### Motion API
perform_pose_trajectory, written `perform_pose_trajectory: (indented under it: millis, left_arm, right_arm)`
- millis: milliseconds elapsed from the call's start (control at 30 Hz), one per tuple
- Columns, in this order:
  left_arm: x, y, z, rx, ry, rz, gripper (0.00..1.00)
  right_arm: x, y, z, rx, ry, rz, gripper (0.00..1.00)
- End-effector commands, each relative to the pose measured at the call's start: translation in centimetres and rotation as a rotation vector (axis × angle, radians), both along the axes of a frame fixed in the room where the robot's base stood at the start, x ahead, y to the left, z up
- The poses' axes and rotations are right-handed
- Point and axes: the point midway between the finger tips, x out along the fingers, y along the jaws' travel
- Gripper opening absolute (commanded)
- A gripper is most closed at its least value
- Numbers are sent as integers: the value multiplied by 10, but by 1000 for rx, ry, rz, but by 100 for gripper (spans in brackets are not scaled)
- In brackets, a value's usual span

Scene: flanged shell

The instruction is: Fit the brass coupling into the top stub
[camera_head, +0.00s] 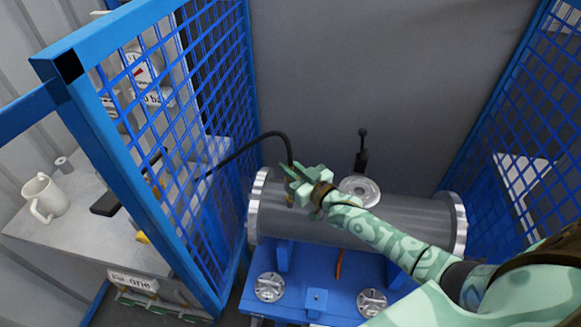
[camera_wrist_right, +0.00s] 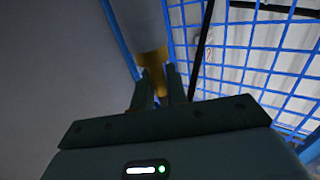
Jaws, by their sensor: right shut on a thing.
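My right gripper (camera_head: 298,183) is over the left part of the grey flanged shell (camera_head: 385,222), near its top. It is shut on the brass coupling, which shows as a yellow-brown piece between the fingers in the right wrist view (camera_wrist_right: 158,78). In the head view the fingers mostly hide the coupling. A black hose (camera_head: 250,147) arches from the left and comes down at the gripper. The top stub is not clearly seen. My left gripper is out of view.
A pale round flange (camera_head: 360,190) sits on the shell right of my gripper, with a black upright fitting (camera_head: 361,155) behind. The shell rests on a blue stand (camera_head: 318,272). Blue mesh panels (camera_head: 222,95) flank it. A bench with a white mug (camera_head: 44,197) stands left.

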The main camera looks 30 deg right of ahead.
Motion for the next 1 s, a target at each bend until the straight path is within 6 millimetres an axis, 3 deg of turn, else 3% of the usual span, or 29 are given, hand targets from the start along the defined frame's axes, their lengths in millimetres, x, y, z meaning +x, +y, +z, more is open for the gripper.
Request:
perform_pose_trajectory:
  millis: [1000]
  left_arm:
    - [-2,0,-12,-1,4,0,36]
  right_arm:
    - [0,0,-16,-1,0,0,0]
